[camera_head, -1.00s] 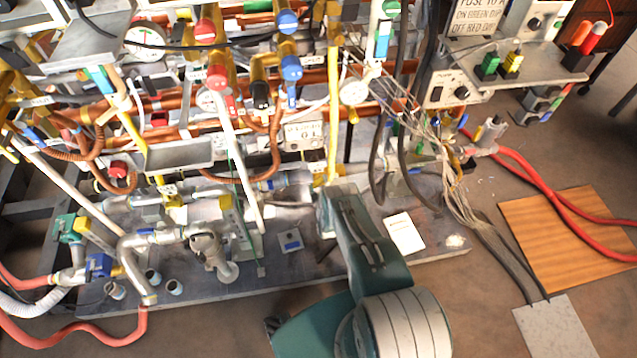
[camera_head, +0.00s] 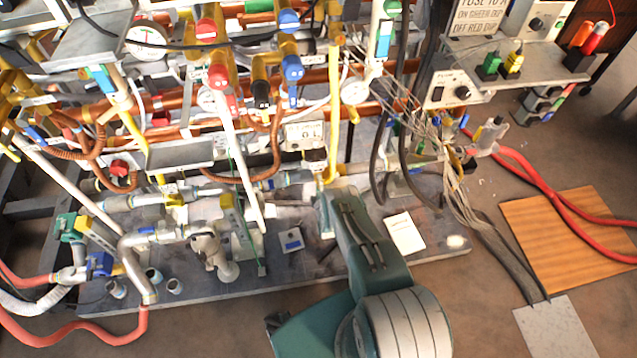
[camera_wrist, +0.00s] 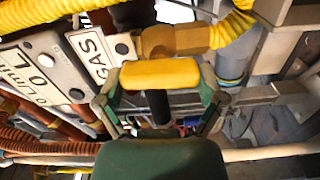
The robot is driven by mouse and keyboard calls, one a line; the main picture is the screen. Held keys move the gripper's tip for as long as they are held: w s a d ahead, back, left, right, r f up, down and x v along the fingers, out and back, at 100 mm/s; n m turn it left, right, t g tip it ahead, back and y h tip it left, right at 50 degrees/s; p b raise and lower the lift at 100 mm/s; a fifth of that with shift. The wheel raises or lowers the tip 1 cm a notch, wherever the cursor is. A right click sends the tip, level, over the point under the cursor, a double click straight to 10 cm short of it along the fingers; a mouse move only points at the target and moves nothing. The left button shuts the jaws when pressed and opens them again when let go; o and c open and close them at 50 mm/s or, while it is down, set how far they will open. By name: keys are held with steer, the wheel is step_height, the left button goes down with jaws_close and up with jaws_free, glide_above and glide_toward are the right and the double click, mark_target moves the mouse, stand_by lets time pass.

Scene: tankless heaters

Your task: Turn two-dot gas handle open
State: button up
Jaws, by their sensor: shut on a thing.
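In the wrist view a yellow handle (camera_wrist: 160,73) lies crosswise between the green fingers of my gripper (camera_wrist: 158,88). The fingers are shut on it, one at each end. A white plate marked GAS (camera_wrist: 95,55), with a dark dot at its near end, is just left of the handle. I cannot make out two dots on the handle itself. In the head view my gripper (camera_head: 327,205) is low at the pipework, beside the foot of a yellow upright pipe (camera_head: 333,120). The handle it holds cannot be made out there.
Copper and yellow pipes crowd close around my gripper. A yellow corrugated hose (camera_wrist: 235,27) runs just above it in the wrist view. Hanging cables (camera_head: 455,180) are to the right. A wooden board (camera_head: 570,240) lies on the open floor at the right.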

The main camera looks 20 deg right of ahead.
steer(key=shift+s+a+f, duration=0.1)
steer(key=shift+a+f, duration=0.1)
steer(key=shift+f, duration=0.05)
steer(key=o, duration=0.8)
steer(key=shift+s, duration=0.3)
steer(key=v, duration=1.1)
steer(key=shift+s, duration=0.15)
